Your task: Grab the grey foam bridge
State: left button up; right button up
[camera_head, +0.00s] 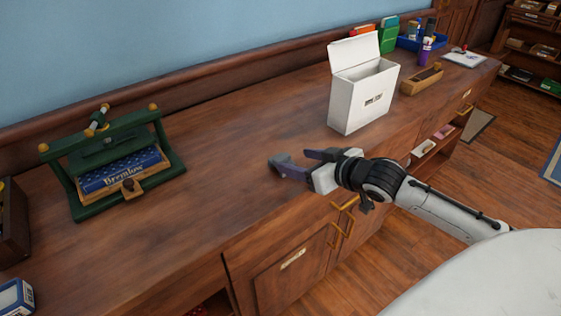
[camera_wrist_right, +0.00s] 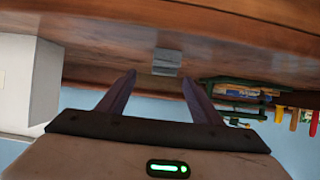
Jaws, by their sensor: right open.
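The grey foam bridge (camera_head: 280,159) is a small grey block on the wooden counter, partly hidden by my near finger in the head view. In the right wrist view, which is upside down, the bridge (camera_wrist_right: 166,62) shows just beyond and between the fingertips. My right gripper (camera_head: 297,161) is open, low over the counter, with its dark purple fingers pointing at the bridge. In the wrist view the fingers (camera_wrist_right: 158,78) stand apart with nothing held between them. Whether a finger touches the bridge I cannot tell. My left gripper is not in view.
An open white box (camera_head: 358,100) stands behind my right gripper. A green frame (camera_head: 125,160) holding a blue "Bremlow" pack stands at the left. A wooden tray (camera_head: 421,80) and blue bin (camera_head: 408,43) are farther right. The counter (camera_head: 225,150) between frame and gripper is clear.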

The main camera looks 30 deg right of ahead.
aim_at(284, 159)
jog(key=shift+a+x, duration=0.25)
jog(key=shift+x, duration=1.45)
jog(key=shift+a+x, duration=0.2)
jog(key=shift+x, duration=1.5)
jog(key=shift+r, duration=0.1)
jog(key=c, duration=1.1)
